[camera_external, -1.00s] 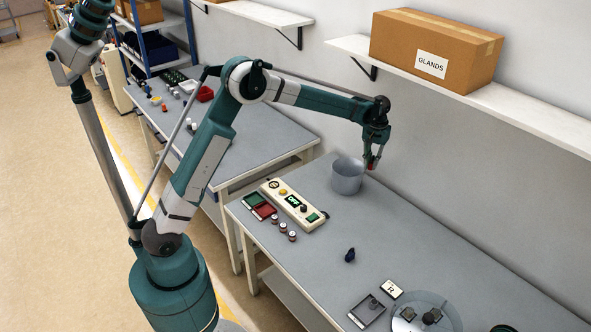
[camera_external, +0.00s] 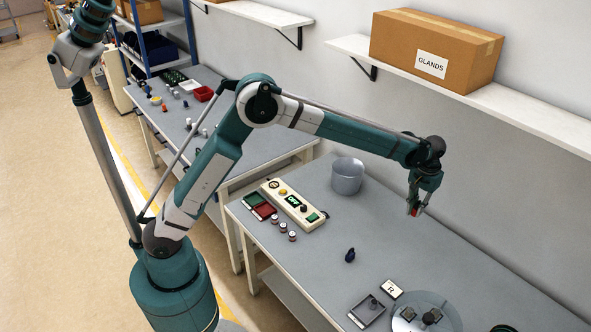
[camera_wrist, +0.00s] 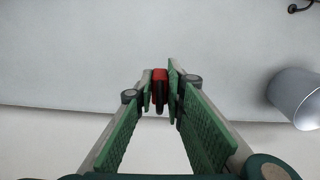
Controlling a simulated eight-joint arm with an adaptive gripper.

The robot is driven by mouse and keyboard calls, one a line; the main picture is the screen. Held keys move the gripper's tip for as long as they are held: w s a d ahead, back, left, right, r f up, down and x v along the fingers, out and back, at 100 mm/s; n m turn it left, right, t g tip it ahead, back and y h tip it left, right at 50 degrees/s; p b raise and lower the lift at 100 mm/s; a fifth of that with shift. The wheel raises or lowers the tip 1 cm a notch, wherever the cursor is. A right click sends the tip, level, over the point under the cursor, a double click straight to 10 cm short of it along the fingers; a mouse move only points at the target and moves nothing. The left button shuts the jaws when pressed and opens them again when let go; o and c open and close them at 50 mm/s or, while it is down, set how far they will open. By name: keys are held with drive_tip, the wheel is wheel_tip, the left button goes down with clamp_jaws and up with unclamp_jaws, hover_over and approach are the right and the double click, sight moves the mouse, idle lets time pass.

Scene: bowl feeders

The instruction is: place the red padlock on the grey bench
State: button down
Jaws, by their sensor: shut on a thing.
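My gripper (camera_external: 413,208) is shut on the red padlock (camera_wrist: 160,77). In the wrist view the padlock sits between the green fingertips, and part of it is hidden by them. In the external view only a small red spot shows at the fingertips. The gripper points down and appears to hold the padlock above the grey bench (camera_external: 330,261), to the right of the grey bucket. The bench runs along the wall, and its right part is cut off by the frame.
The grey bucket (camera_external: 347,177) stands at the back of the bench; it also shows in the wrist view (camera_wrist: 296,98). A control box (camera_external: 293,204), a dark blue object (camera_external: 350,256), a small tray (camera_external: 367,311) and a round plate (camera_external: 447,318) lie on the bench. A wall shelf (camera_external: 540,121) holds a carton.

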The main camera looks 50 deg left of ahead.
drive_tip(key=s+d, duration=0.3)
drive_tip(key=d, duration=0.3)
hover_over(411, 256)
wheel_tip(411, 256, down, 8)
drive_tip(key=shift+s+f+m, duration=0.15)
drive_tip(key=shift+f+m, duration=0.15)
drive_tip(key=shift+f, duration=0.1)
drive_tip(key=shift+f+b, duration=0.4)
drive_tip(key=shift+f, duration=2.7)
drive_tip(key=shift+f, duration=1.9)
drive_tip(key=shift+f+b, duration=0.2)
drive_tip(key=shift+b, duration=0.2)
drive_tip(key=c, duration=2.4)
unclamp_jaws()
drive_tip(key=shift+r, duration=0.1)
